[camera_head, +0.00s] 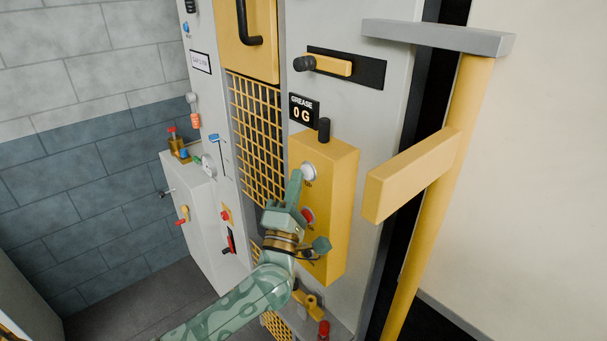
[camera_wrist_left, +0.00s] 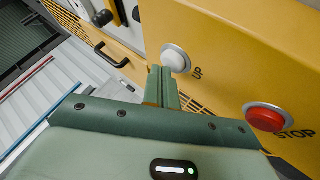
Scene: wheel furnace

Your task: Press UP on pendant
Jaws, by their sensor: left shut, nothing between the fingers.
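The pendant (camera_head: 337,190) is a yellow box on the grey machine front. Its round white UP button (camera_head: 309,172) sits on the upper part of its face, with the red STOP button (camera_head: 308,215) below. In the left wrist view the white UP button (camera_wrist_left: 176,58) has the label UP beside it, and the red button (camera_wrist_left: 265,117) is labelled STOP. My left gripper (camera_head: 296,174) is shut and empty, its fingertips at the edge of the white button. In the wrist view the fingertips (camera_wrist_left: 162,70) appear just beside the white button; I cannot tell whether they touch. My right gripper is not in view.
A yellow post with a side arm (camera_head: 412,176) stands right of the pendant. A black display reading GREASE 0 G (camera_head: 303,109) is above it. A yellow grille (camera_head: 257,139) lies to the left. A white cabinet (camera_head: 190,205) stands further left.

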